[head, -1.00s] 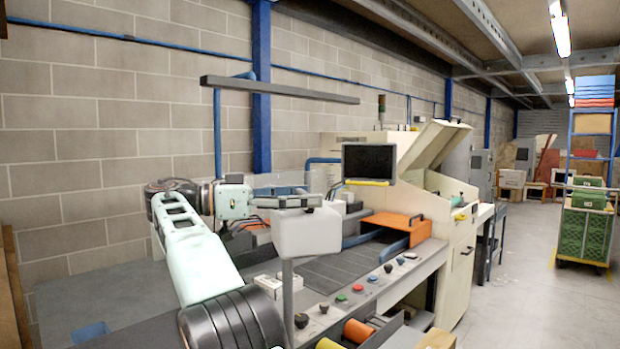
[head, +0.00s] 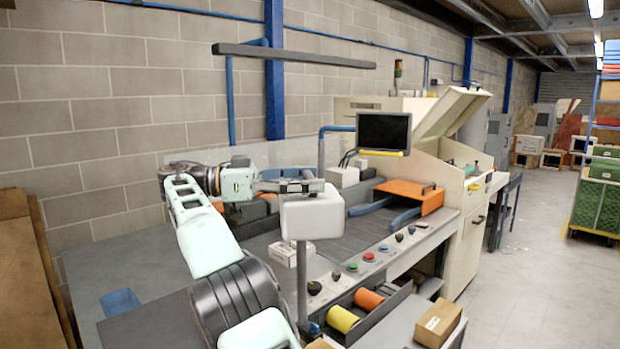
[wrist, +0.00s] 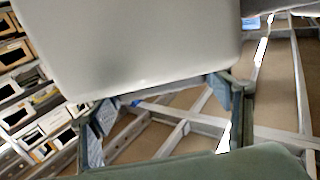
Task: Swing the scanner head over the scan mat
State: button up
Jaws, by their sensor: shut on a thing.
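The scanner head, a white rounded box (head: 312,215), stands on a thin grey post at the front of the workbench. It fills the top of the wrist view (wrist: 135,45). My gripper (head: 318,187) reaches it from the left, at its upper edge. A dark grey lined surface (head: 362,236) lies on the bench behind and right of the head. A darker flat sheet (head: 150,328) lies at front left. I cannot tell which is the scan mat.
A monitor (head: 384,132) and an orange cover (head: 410,196) stand behind and right. A small white carton (head: 288,254) sits by the post. Buttons and knobs line the bench edge, with orange and yellow rolls (head: 344,319) below. Open floor lies at right.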

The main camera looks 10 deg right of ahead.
jog(key=o, duration=1.7)
jog(key=shift+f+b, duration=0.15)
jog(key=shift+b, duration=0.2)
